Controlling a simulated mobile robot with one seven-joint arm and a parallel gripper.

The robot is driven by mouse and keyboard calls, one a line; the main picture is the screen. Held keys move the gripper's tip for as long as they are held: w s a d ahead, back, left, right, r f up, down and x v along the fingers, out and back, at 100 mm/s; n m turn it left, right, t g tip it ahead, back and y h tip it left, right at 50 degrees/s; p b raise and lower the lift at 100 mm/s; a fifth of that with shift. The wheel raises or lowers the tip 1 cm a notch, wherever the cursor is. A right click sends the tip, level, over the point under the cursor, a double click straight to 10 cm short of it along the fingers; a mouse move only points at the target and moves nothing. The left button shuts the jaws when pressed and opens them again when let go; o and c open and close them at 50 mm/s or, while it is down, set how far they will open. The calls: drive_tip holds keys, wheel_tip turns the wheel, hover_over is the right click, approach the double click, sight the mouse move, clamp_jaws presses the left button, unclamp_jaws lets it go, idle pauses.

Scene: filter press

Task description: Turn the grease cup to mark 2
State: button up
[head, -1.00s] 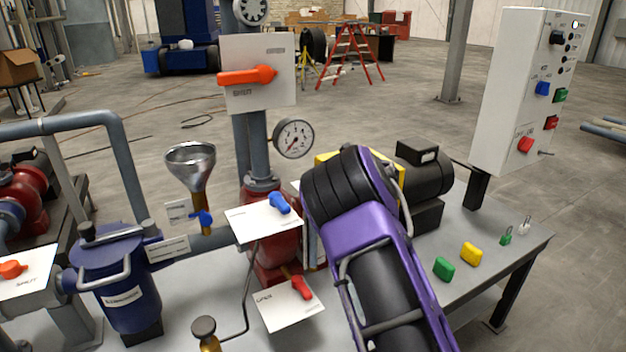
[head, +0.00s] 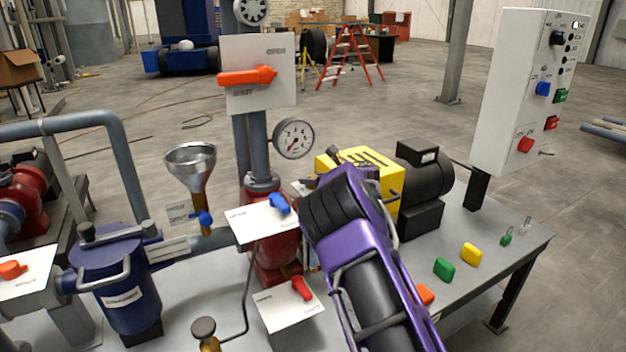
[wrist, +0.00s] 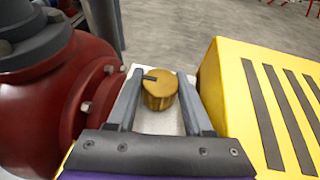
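The grease cup (wrist: 160,92) is a round brass cap with a short dark mark on its top, seen in the wrist view against a white plate (wrist: 156,121). My gripper (wrist: 160,76) is open, with one grey finger on either side of the cup. A slim gap shows beside each finger, and I cannot tell how far down the cup they reach. In the head view my purple and black arm hides the cup, and the fingertips cannot be made out clearly.
A red flanged housing (wrist: 60,105) stands close left of my fingers, and a yellow slotted guard (wrist: 262,100) close right. In the head view, a gauge (head: 293,138), a red pump body (head: 275,255) and lever plates stand left of my arm. Coloured blocks (head: 443,268) lie on the bench right.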

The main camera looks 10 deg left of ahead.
clamp_jaws()
drive_tip(key=shift+m+t+h, duration=0.3)
drive_tip(key=shift+a+m+t+h, duration=0.1)
drive_tip(key=shift+m+t+h, duration=0.4)
drive_tip(key=shift+m+h, duration=0.5)
drive_tip(key=shift+m+t+h, duration=0.8)
drive_tip(key=shift+m+h, duration=1)
drive_tip(key=shift+h, duration=0.1)
drive_tip(key=o, duration=0.6)
unclamp_jaws()
drive_tip(key=shift+o, duration=0.2)
